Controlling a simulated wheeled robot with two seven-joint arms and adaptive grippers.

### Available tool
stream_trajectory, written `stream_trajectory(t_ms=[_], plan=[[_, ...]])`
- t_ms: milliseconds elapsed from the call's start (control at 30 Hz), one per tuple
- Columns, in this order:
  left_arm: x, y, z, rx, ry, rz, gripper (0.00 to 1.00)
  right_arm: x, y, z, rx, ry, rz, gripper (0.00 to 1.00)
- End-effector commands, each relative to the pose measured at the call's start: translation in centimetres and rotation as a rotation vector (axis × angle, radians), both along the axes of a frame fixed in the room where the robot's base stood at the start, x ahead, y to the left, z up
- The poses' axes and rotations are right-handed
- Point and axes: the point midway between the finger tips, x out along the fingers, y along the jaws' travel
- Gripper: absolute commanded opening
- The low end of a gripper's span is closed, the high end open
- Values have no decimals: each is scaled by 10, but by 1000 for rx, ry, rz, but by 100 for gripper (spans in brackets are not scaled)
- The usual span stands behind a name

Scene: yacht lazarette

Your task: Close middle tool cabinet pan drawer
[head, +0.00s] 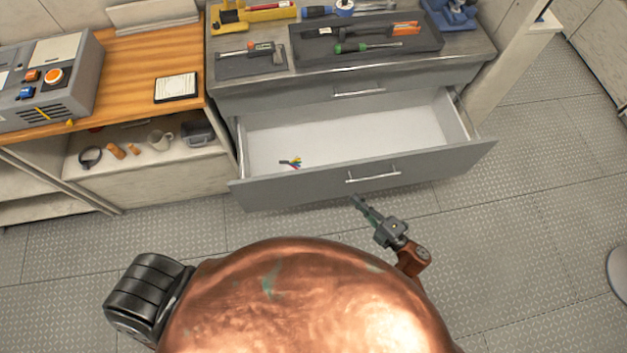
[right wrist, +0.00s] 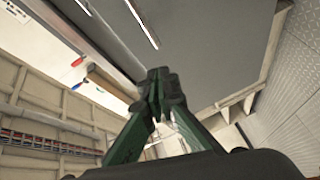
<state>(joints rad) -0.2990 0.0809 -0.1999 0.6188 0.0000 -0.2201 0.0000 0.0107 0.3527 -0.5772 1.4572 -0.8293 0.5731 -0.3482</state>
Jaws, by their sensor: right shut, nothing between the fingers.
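The grey tool cabinet (head: 300,97) has a wide pan drawer (head: 350,130) pulled far out, with its pale inside showing. Its front panel (head: 290,188) carries a silver bar handle (head: 373,173). A small bundle of coloured cables (head: 291,162) lies inside at the front left. My right gripper (head: 358,201) is shut and empty, just in front of and below the handle in the head view. In the right wrist view its fingertips (right wrist: 160,80) are together, near a dark grey panel (right wrist: 215,50) and a bright bar (right wrist: 140,22). Contact cannot be told. My left gripper is not in view.
A shut drawer with its own handle (head: 358,92) sits above the open one. Tools lie on dark trays (head: 316,52) on the cabinet top. A wooden bench (head: 140,72) stands at left, with a shelf of small items below.

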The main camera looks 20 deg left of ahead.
Motion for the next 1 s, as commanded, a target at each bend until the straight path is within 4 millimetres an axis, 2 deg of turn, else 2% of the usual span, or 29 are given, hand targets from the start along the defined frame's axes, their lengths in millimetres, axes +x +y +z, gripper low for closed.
stream_trajectory(t_ms=[33, 100, 200, 300, 467, 900, 933, 1000], plan=[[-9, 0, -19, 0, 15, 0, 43, -14, 19, 0, -8, -70, 80, 0], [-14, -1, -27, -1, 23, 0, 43, -31, 38, 13, -17, -153, 169, 0], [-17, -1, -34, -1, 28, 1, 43, -49, 53, 24, -25, -228, 248, 0], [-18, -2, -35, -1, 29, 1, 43, -57, 61, 30, -27, -262, 283, 0], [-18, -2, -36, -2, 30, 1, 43, -54, 76, 33, -26, -267, 286, 0], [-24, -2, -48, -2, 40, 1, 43, -31, 160, 31, -25, -263, 283, 0], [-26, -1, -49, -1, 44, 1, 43, -24, 161, 31, -28, -265, 282, 0], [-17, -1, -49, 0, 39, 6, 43, -15, 166, 30, -29, -263, 282, 0]])
